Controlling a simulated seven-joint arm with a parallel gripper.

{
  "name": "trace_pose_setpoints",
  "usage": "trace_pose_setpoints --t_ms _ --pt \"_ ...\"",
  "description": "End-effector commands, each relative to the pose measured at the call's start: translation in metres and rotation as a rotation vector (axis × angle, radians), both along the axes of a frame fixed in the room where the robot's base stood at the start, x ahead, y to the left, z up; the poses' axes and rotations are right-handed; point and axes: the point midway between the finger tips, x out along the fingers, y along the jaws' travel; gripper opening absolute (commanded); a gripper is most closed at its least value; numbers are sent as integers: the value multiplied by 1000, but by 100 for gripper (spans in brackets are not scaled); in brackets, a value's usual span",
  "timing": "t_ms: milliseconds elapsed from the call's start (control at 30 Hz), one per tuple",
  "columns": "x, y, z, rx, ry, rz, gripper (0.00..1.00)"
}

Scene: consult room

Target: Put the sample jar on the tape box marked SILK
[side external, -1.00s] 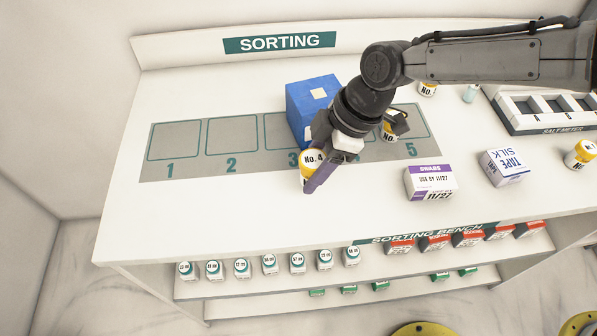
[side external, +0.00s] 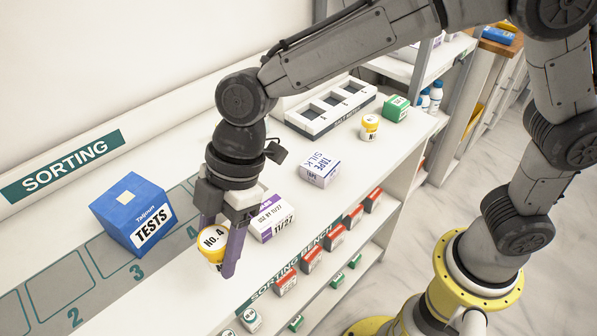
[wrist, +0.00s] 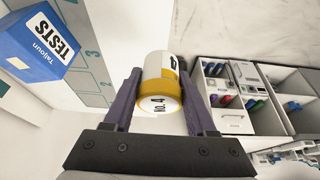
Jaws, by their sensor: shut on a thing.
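My gripper (side external: 226,240) is shut on the sample jar (side external: 212,245), a white jar with a yellow lid marked No. 4. The jar sits between the two purple fingers, and it also shows in the wrist view (wrist: 158,88) with its lid toward my gripper. It is over the front part of the bench, left of the swabs box; its height above the top is hard to tell. The tape box marked SILK (side external: 319,169), white with blue print, lies farther right on the bench, beyond the swabs box. Its top looks clear.
The white and purple swabs box (side external: 272,219) stands between my gripper and the tape box. A blue TESTS box (side external: 133,214) is at left on the numbered mat. A salt meter tray (side external: 330,106), another yellow-lidded jar (side external: 370,127) and a green box (side external: 396,108) are beyond.

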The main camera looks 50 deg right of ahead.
Motion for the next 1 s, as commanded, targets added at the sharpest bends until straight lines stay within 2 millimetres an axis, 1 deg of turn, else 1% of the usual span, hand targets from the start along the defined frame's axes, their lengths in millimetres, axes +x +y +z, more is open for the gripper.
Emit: trace_pose_setpoints --t_ms 167,267,467,633,800,900,1000 --pt "-17 -12 -8 -1 1 146 1" --pt "-25 -31 -9 0 1 227 1" --pt "-24 -99 0 2 -2 305 1" --pt "-25 -164 10 1 -2 297 1" --pt "-32 -225 21 0 -3 232 1" --pt "-38 -256 27 0 -4 166 1" --pt "-44 -283 32 0 -3 83 1"
